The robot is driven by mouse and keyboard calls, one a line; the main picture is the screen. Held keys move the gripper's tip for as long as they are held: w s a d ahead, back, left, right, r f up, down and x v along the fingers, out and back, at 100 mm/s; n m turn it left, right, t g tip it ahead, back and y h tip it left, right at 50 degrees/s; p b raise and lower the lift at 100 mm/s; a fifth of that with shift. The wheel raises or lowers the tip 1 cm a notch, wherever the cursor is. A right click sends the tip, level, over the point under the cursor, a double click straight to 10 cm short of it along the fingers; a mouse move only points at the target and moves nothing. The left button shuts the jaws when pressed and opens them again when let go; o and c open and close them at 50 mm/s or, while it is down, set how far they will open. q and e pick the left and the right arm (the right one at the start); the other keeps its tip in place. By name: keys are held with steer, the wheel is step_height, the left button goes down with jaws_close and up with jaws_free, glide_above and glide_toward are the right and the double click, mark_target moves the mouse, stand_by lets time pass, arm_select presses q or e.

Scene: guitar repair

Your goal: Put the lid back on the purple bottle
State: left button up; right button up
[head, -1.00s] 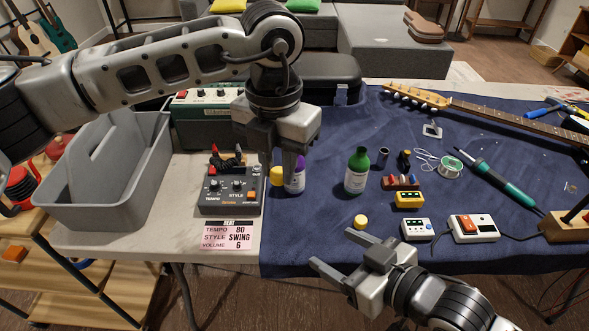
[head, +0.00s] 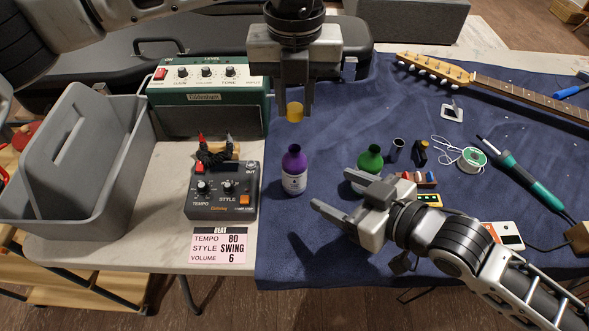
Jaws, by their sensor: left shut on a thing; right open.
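The purple bottle (head: 294,171) stands upright and open on the blue mat, with a white label on its front. My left gripper (head: 295,108) is above and slightly behind it in the picture, fingers pointing down, shut on a yellow lid (head: 295,112). The lid is apart from the bottle's neck. My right gripper (head: 332,222) is open and empty, low over the mat, to the right of and nearer than the purple bottle. It partly covers the green bottle (head: 370,160), which also has no lid on it. A second yellow lid is not visible now.
A grey pedal (head: 222,205) with a cable on it and a green amplifier (head: 205,72) stand left of the bottle. A grey tote (head: 120,170) is at far left. Solder (head: 471,160), a soldering iron (head: 510,172) and a guitar neck (head: 500,85) lie right. The blue mat (head: 330,130) is clear behind the bottles.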

mark_target(303, 175)
steer(key=x, duration=1.2)
steer(key=c, duration=1.5)
arm_select(q)
steer(key=shift+f, duration=2.55)
arm_select(e)
steer(key=shift+o, duration=0.2)
